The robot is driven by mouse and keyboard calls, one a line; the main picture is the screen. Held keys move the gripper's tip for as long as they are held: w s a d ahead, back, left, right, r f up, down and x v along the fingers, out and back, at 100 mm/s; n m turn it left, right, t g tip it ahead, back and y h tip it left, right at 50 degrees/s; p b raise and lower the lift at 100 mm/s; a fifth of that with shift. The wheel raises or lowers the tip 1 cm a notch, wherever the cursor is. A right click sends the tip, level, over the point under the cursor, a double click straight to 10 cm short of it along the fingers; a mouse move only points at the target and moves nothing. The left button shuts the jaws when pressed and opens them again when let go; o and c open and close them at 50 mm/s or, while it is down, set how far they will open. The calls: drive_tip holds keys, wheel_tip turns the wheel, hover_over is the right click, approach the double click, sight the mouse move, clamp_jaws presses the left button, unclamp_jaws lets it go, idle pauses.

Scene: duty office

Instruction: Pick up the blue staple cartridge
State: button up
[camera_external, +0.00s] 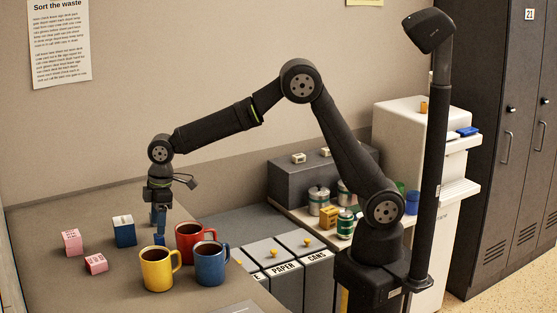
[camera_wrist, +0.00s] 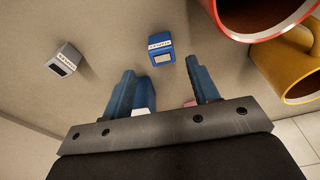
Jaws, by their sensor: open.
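The blue staple cartridge (camera_wrist: 161,47) is a small blue block with a white label. In the wrist view it lies on the table beyond the fingertips, in line with the gap between them. In the external view a bit of blue (camera_external: 159,239) just below the fingers appears to be it, mostly hidden by gripper and yellow mug. My gripper (camera_external: 158,225) points down over the table, left of the mugs. Its blue fingers are apart in the wrist view (camera_wrist: 167,75), with nothing held between them.
Red (camera_external: 195,240), yellow (camera_external: 157,270) and blue (camera_external: 211,264) mugs stand close on the right. A blue-and-white box (camera_external: 124,232) and two pink blocks (camera_external: 72,241) (camera_external: 96,263) lie left. A grey labelled block (camera_wrist: 65,60) shows in the wrist view.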

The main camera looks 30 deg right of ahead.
sight(159, 237)
drive_tip(key=shift+s+a+f, duration=0.1)
drive_tip(key=shift+a+f, duration=0.05)
drive_tip(key=shift+f, duration=1.2)
drive_tip(key=shift+s+a+f, duration=0.1)
drive_tip(key=shift+f, duration=1.25)
drive_tip(key=c, duration=1.1)
drive_tip(key=shift+o, duration=0.2)
drive_tip(key=shift+r, duration=0.1)
